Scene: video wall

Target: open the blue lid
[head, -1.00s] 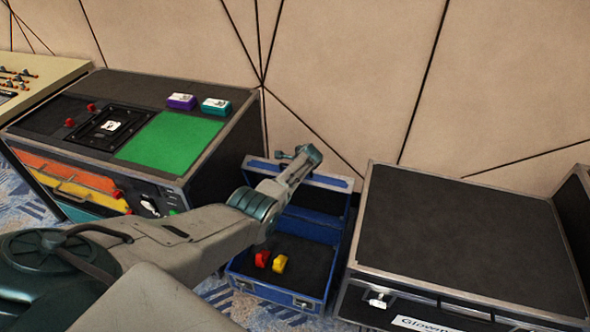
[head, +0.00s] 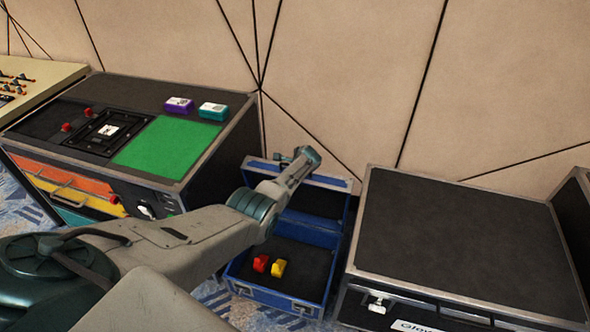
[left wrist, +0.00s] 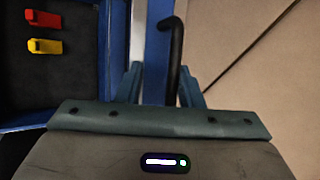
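The blue lid (head: 327,182) belongs to a blue case on the floor between two black cases. It stands raised at the back of the case, and the dark inside (head: 289,264) of the case shows. My right gripper is not in view.
A red block (head: 261,263) and a yellow block (head: 279,267) lie in the case. A black case with a green panel (head: 169,146) stands left, and a flat-topped black case (head: 455,232) stands right. The panelled wall (head: 350,80) is close behind the lid.

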